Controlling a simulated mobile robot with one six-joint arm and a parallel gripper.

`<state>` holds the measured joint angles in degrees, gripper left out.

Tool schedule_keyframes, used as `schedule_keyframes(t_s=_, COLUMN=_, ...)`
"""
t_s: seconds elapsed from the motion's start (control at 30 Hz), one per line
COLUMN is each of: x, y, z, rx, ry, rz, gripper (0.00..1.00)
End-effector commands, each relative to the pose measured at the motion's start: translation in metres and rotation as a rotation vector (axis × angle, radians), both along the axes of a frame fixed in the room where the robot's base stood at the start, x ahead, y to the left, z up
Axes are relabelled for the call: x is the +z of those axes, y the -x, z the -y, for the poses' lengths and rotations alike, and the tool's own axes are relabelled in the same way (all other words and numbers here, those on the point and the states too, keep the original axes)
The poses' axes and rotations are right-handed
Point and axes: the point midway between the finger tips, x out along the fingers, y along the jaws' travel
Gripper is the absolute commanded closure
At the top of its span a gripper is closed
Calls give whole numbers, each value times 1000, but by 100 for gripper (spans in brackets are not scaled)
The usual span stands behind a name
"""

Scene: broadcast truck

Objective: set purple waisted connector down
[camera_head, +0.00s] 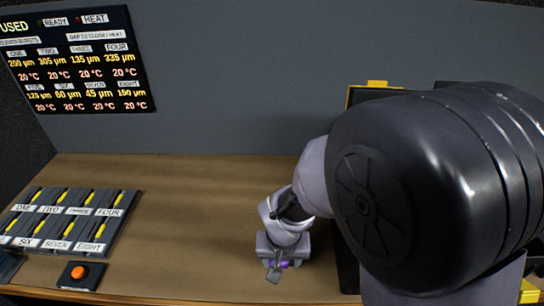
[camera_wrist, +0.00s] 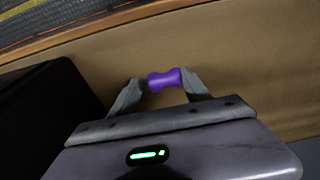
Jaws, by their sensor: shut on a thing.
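The purple waisted connector (camera_wrist: 165,80) is held between the two grey fingers of my gripper (camera_wrist: 162,88) in the wrist view. It is short, with wide ends and a narrower middle, and it lies across the jaws. In the head view only a bit of purple (camera_head: 283,265) shows at the fingertips of my gripper (camera_head: 277,268), low over the brown bench (camera_head: 180,200) near its front edge. Whether the connector touches the bench cannot be told.
A panel of labelled slots (camera_head: 68,218) with yellow marks lies on the bench at left. An orange button box (camera_head: 80,274) sits in front of it. A dark display (camera_head: 75,62) is on the back wall. A black case with yellow latches (camera_head: 377,84) stands at right, partly behind my arm. The bench middle is clear.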

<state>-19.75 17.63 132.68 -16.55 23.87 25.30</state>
Motion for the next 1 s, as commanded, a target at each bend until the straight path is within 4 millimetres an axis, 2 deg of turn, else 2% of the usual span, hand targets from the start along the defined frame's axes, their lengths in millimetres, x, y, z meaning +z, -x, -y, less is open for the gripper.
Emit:
schedule_keyframes(t_s=0.03, x=-6, y=-14, z=-4, rx=0, ry=0, rz=1, gripper=84)
schedule_keyframes(t_s=0.1, x=-8, y=-31, z=-10, rx=1, ry=0, rz=1, gripper=84)
schedule_keyframes(t_s=0.2, x=-8, y=-44, z=-14, rx=0, ry=0, rz=0, gripper=84)
schedule_keyframes(t_s=0.27, x=-13, y=-46, z=-14, rx=1, ry=0, rz=-1, gripper=84)
schedule_keyframes(t_s=0.43, x=-44, y=-46, z=-14, rx=2, ry=1, rz=-2, gripper=84)
schedule_keyframes(t_s=0.8, x=-47, y=-46, z=-14, rx=1, ry=0, rz=0, gripper=84)
schedule_keyframes(t_s=0.83, x=-46, y=-46, z=-14, rx=1, ry=0, rz=-1, gripper=39)
schedule_keyframes(t_s=0.9, x=-45, y=-46, z=-14, rx=1, ry=0, rz=-1, gripper=25)
schedule_keyframes(t_s=1.0, x=-45, y=-46, z=-14, rx=1, ry=0, rz=-1, gripper=23)
